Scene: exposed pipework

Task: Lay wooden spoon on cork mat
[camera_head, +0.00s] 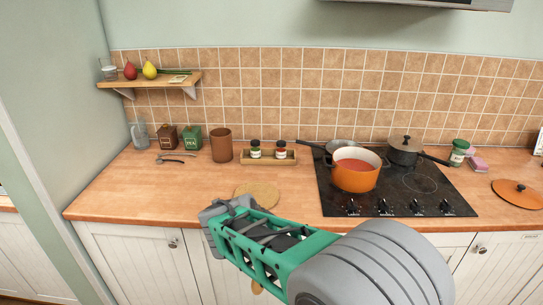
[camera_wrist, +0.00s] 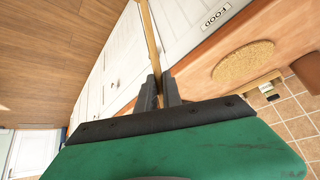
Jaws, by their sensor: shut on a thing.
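My gripper (camera_wrist: 158,90) is shut on the wooden spoon (camera_wrist: 150,38), whose pale stick runs from between the fingers up out of the wrist view. In the head view my gripper (camera_head: 218,208) is at the counter's front edge, and a small wooden bit of the spoon (camera_head: 257,287) shows below my arm, in front of the cabinets. The round cork mat (camera_head: 262,192) lies flat and bare on the counter just behind my gripper, partly hidden by it. It also shows whole in the wrist view (camera_wrist: 243,64), right of the fingers.
The wooden counter (camera_head: 150,197) is clear left of the mat. A black hob (camera_head: 400,195) with an orange pot (camera_head: 356,170) stands to the right. A brown cup (camera_head: 221,145) and a spice tray (camera_head: 268,158) stand behind the mat.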

